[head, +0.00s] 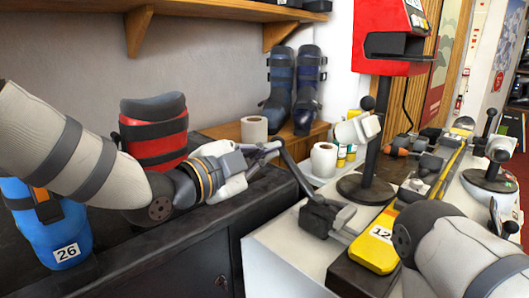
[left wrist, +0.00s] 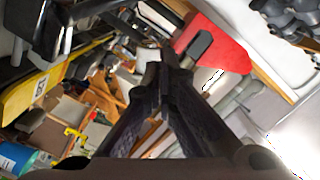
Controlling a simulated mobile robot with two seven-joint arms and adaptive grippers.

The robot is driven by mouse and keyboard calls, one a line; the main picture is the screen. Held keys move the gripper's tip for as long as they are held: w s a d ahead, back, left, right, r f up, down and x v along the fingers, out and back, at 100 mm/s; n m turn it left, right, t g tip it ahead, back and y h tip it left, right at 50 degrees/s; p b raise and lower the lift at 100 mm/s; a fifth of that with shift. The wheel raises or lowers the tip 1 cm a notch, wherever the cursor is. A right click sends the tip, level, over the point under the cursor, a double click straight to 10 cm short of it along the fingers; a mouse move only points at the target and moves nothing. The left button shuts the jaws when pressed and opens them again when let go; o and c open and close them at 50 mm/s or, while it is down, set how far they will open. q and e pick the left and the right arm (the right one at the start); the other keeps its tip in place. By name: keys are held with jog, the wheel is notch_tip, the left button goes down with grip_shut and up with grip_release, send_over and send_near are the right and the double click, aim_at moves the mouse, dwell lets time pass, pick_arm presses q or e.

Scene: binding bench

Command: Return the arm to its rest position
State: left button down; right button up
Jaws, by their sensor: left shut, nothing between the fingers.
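My left arm (head: 70,150) comes in from the left in the head view and reaches over the dark cabinet. Its gripper (head: 268,148) is shut and empty, in front of the white rolls and close to a dark bar. In the left wrist view the dark fingers (left wrist: 164,75) meet at their tips with nothing between them. My right arm (head: 460,250) shows at the lower right of the head view, but its gripper is not in view.
A blue boot (head: 60,225) tagged 26 and a red boot (head: 153,135) stand by my left arm. Blue boots (head: 281,85) and a white roll (head: 254,130) are behind. A red machine (head: 385,35) stands beyond.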

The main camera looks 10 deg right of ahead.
pick_arm(q)
jog(key=shift+s+a, duration=0.35)
jog(key=shift+s, duration=0.2)
jog(key=shift+f, duration=0.1)
jog(key=s+a+f+n+g+y, duration=0.1)
jog(key=s+a+f+n+y, duration=0.2)
jog(key=f, duration=0.7)
jog(key=s+a+f+n+g+y, duration=0.15)
jog(key=s+a+f+n, duration=0.25)
jog(key=f, duration=0.6)
jog(key=s+a+f+n+g+y, duration=0.2)
jog(key=s+a+f+n, duration=0.15)
jog(key=f, duration=0.65)
jog(key=s+a+f+n+g+y, duration=0.1)
jog(key=s+a+f+n+g, duration=0.15)
jog(key=s+f, duration=0.35)
jog(key=s+a+f+n+g+y, duration=0.1)
jog(key=s+a+f+n+y, duration=0.2)
jog(key=s, duration=0.4)
jog(key=s+a+f+n+g+y, duration=0.1)
jog(key=s+a, duration=0.4)
jog(key=s, duration=0.5)
jog(key=s+a+f+n+g+y, duration=0.1)
jog(key=s+a+n+g, duration=0.3)
jog(key=s, duration=0.7)
jog(key=shift+a+f+g, duration=0.3)
jog(key=shift+a+f, duration=0.5)
jog(key=shift+a, duration=0.45)
